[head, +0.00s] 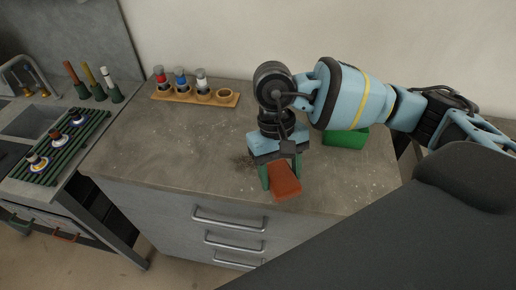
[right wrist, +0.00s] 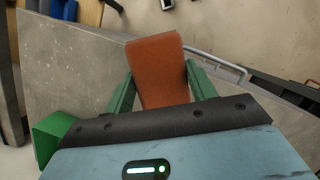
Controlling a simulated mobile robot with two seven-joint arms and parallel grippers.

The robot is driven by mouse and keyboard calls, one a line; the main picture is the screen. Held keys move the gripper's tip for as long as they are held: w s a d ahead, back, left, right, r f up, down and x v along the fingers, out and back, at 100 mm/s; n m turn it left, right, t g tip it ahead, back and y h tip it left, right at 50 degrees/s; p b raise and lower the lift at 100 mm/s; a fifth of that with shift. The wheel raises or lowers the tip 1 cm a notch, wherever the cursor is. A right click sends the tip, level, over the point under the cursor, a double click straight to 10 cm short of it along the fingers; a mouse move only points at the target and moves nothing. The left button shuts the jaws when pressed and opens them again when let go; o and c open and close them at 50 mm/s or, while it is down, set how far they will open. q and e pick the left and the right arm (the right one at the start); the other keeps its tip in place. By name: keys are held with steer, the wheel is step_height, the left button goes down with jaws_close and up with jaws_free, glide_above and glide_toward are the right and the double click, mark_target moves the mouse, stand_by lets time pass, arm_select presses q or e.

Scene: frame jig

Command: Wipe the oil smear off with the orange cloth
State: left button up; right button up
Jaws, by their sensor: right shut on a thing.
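The orange cloth (head: 285,183) is a folded, block-like pad near the front edge of the grey counter. My right gripper (head: 281,174) points down and is shut on it. The right wrist view shows the cloth (right wrist: 158,68) between the two green fingers (right wrist: 158,88). A dark speckled oil smear (head: 243,160) shows on the counter just left of the gripper; part of it may be hidden behind the gripper. I cannot tell whether the cloth touches the counter. My left gripper is not in view.
A wooden rack (head: 196,95) with red, blue and white-topped bottles stands at the back left. A green block-shaped thing (head: 345,137) is behind my right arm; it also shows in the right wrist view (right wrist: 50,137). A sink and green drying rack (head: 62,146) are at far left. The counter's left part is clear.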

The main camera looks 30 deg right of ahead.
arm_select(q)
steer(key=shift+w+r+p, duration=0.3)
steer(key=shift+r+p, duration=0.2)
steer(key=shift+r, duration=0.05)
arm_select(e)
steer(key=w+a+m+t+y, duration=0.1)
steer(key=w+m+t+y, duration=0.2)
steer(key=w+m, duration=0.6)
steer(key=m, duration=0.7)
steer(key=shift+a+f+m, duration=0.2)
steer(key=shift+a+m, duration=0.05)
steer(key=shift+m, duration=0.15)
